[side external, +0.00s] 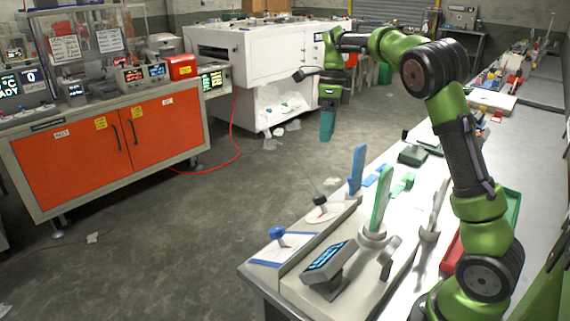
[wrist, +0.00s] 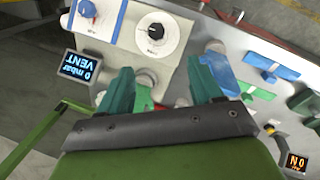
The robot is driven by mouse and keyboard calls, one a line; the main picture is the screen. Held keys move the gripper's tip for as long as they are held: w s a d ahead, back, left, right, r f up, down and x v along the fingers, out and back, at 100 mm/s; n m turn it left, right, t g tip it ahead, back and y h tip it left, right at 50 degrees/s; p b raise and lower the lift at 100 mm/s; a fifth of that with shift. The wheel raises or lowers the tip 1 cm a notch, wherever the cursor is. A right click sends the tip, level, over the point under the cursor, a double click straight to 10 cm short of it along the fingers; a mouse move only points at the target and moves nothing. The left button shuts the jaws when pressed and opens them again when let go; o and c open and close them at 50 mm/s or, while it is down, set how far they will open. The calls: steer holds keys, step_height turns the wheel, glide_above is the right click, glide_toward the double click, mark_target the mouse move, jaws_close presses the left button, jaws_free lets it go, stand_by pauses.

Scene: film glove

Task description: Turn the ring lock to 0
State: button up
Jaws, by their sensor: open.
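My gripper (side external: 327,138) hangs in the air, fingers down, apart from the bench in the side view. In the wrist view its two teal fingers (wrist: 162,78) are spread with nothing held. A black knob on a round white dial (wrist: 155,31) lies above the fingers there; it also shows on the bench in the side view (side external: 320,201). A blue knob (side external: 277,233) on a blue-edged white plate is nearby and shows at the top left of the wrist view (wrist: 87,9). I cannot tell which part is the ring lock, or its setting.
A tilted screen (side external: 327,262) stands at the bench front; the wrist view reads "0 mbar VENT" on it (wrist: 82,67). Upright blue (side external: 357,168) and green (side external: 381,200) handles rise from the bench. A small "NO" display (wrist: 296,162) is at lower right. Open floor lies left.

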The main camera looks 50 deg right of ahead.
glide_toward(320, 196)
steer(key=shift+m, duration=0.4)
steer(key=f, duration=0.6)
steer(key=a+f, duration=0.1)
steer(key=f, duration=0.1)
steer(key=shift+s+a+f, duration=0.1)
steer(key=shift+s+f, duration=0.05)
steer(key=shift+f, duration=0.25)
steer(key=c, duration=1.1)
steer(key=shift+o, duration=0.2)
